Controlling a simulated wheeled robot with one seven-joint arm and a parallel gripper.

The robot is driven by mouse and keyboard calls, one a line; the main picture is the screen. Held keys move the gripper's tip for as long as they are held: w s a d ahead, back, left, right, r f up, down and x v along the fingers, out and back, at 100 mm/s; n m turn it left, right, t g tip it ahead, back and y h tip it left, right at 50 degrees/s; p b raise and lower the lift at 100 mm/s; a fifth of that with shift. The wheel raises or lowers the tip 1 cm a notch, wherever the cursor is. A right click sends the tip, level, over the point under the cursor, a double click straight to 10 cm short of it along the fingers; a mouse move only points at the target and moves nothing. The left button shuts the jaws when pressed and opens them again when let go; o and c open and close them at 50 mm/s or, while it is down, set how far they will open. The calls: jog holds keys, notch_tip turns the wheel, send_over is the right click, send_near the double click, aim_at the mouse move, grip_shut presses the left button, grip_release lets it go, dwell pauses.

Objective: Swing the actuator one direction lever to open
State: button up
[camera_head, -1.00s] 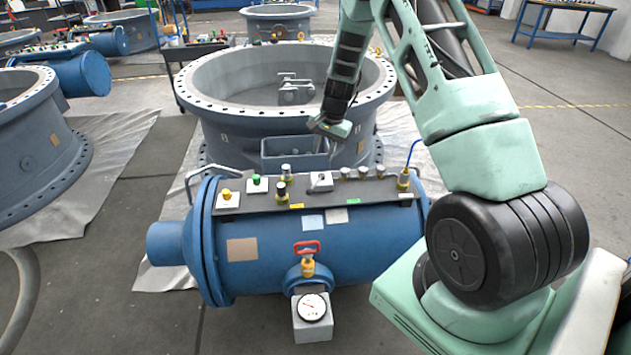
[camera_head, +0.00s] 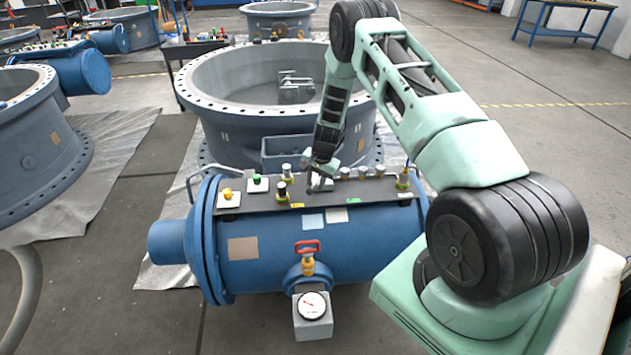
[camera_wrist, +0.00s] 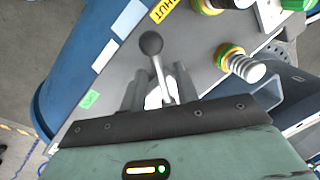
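The actuator's direction lever (camera_wrist: 156,68) shows in the wrist view as a thin metal rod with a dark ball knob (camera_wrist: 152,43). The knob leans towards the yellow label (camera_wrist: 163,9) ending in "HUT"; a green label (camera_wrist: 90,98) lies farther along the plate edge. My gripper (camera_wrist: 160,76) has its two dark fingers apart, one on each side of the rod, with a gap visible to each. In the head view my gripper (camera_head: 319,172) is down at the top plate and hides most of the lever and its white base (camera_head: 322,184).
The blue cylindrical actuator (camera_head: 270,255) carries a dark plate with several knobs and fittings on both sides of my gripper. A red-handled valve (camera_head: 307,248) and gauge (camera_head: 312,306) are on its front. A large flanged valve ring (camera_head: 230,135) stands behind.

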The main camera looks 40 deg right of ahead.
grip_shut()
